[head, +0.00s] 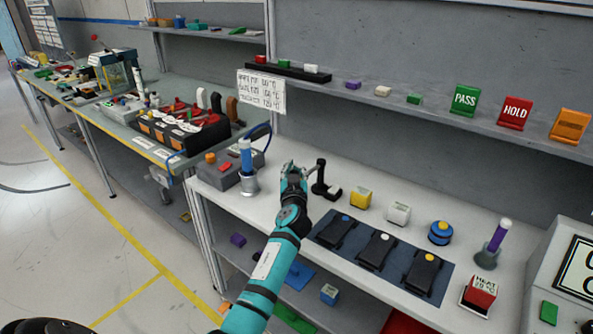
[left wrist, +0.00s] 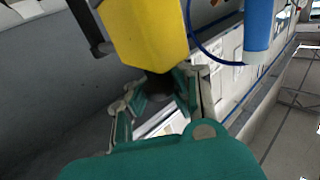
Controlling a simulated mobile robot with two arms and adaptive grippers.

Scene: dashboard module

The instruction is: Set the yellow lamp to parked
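My left gripper (head: 293,172) is over the back left of the white bench, just left of a black stand (head: 320,175). In the left wrist view a yellow block-like body (left wrist: 145,32), which looks like the yellow lamp's head, fills the top middle beside a black bar (left wrist: 88,25). In the head view this body seems hidden behind my gripper. The left gripper also shows in the left wrist view (left wrist: 155,100), with fingers apart either side of a dark rounded end below the yellow body. I cannot tell whether they touch it.
A blue-handled tool (head: 246,155) in a metal cup stands left of my gripper. To the right are a yellow cube (head: 360,197), a white cube (head: 398,213) and a blue button (head: 440,232). A dark mat (head: 340,257) with three black switches lies in front.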

